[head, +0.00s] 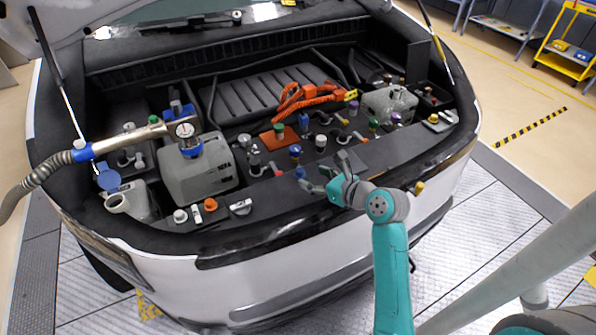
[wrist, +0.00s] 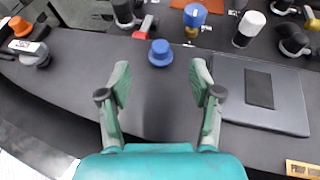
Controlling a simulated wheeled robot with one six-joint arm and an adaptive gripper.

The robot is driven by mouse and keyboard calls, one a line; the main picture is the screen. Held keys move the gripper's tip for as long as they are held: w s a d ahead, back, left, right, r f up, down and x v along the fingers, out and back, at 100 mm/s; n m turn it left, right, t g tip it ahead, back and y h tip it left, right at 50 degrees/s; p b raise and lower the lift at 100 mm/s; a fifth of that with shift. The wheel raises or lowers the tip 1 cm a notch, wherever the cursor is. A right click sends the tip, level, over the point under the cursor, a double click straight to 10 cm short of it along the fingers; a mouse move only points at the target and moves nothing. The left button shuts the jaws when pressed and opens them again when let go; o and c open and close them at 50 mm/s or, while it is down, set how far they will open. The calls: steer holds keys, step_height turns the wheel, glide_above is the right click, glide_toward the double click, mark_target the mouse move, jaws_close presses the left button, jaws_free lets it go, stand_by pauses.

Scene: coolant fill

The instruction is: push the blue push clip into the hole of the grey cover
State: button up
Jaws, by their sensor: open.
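The blue push clip (wrist: 160,53) shows in the wrist view as a round blue head on a wider rim, upright on the long dark grey cover (wrist: 62,80). In the head view the clip (head: 299,172) is a small blue spot beside my gripper (head: 322,173). In the wrist view my gripper (wrist: 160,88) is open and empty, its two fingers spread either side of the clip's line, with the clip just beyond the fingertips. The hole and the clip's shank are hidden, and I cannot tell how deep the clip sits.
A grey plate with a darker rectangle (wrist: 258,88) lies right of the clip. A blue-topped post (wrist: 194,18), a white-topped post (wrist: 248,28) and a red-handled part (wrist: 146,26) stand behind it. The cover's left stretch is mostly clear.

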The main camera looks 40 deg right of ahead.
mark_target(303, 173)
steer(key=shift+x, duration=3.6)
steer(key=shift+f, duration=0.1)
steer(key=c, duration=0.8)
